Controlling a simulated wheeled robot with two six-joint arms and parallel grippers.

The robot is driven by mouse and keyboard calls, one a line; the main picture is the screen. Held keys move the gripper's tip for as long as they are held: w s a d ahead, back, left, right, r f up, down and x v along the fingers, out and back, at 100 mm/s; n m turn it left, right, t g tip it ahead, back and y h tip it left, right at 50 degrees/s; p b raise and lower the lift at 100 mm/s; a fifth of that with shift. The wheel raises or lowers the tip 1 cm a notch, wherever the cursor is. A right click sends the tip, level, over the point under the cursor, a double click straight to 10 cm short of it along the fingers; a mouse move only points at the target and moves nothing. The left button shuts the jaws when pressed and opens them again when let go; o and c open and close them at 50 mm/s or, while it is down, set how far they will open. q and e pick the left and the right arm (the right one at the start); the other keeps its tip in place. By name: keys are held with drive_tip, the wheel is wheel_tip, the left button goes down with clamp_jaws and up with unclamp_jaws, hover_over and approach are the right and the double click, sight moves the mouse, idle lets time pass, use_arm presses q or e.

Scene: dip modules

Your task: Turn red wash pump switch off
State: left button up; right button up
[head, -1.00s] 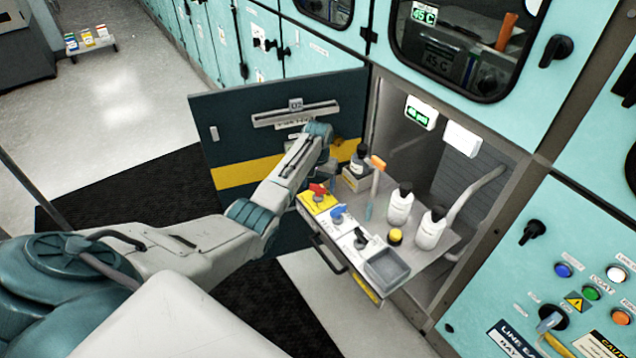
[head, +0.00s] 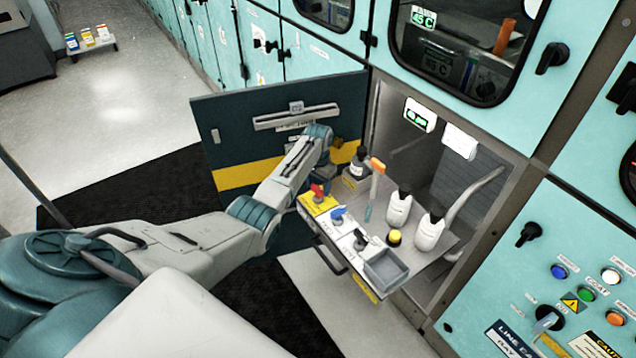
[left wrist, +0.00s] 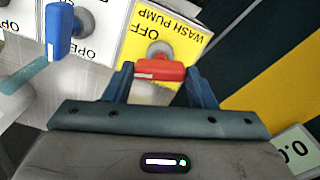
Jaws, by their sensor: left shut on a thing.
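The red wash pump switch (head: 318,190) sits on a yellow plate (head: 318,205) at the left front of the pulled-out shelf. In the left wrist view, its red handle (left wrist: 159,70) lies crosswise in front of a round grey base. The yellow plate there reads "WASH PUMP" and "OFF", upside down. My left gripper (left wrist: 160,80) is shut on the red handle, one blue finger at each end of it. In the head view my left gripper (head: 322,178) reaches down to the switch from behind it. My right gripper is out of view.
A blue-handled switch (left wrist: 59,30) is beside the wash pump plate. A black-handled switch (head: 360,240), a grey tray (head: 387,270), white bottles (head: 398,208) and an orange-handled tool (head: 375,180) share the shelf. The open dark door (head: 230,130) stands behind my arm.

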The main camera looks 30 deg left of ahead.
sight(318, 187)
use_arm(q)
drive_tip(key=shift+w+m+p, duration=0.1)
drive_tip(key=shift+m+p, duration=0.35)
drive_tip(key=shift+m, duration=1.35)
drive_tip(key=o, duration=1)
wheel_tip(318, 187, up, 11)
drive_tip(key=shift+f+b, duration=0.1)
drive_tip(key=shift+b, duration=0.5)
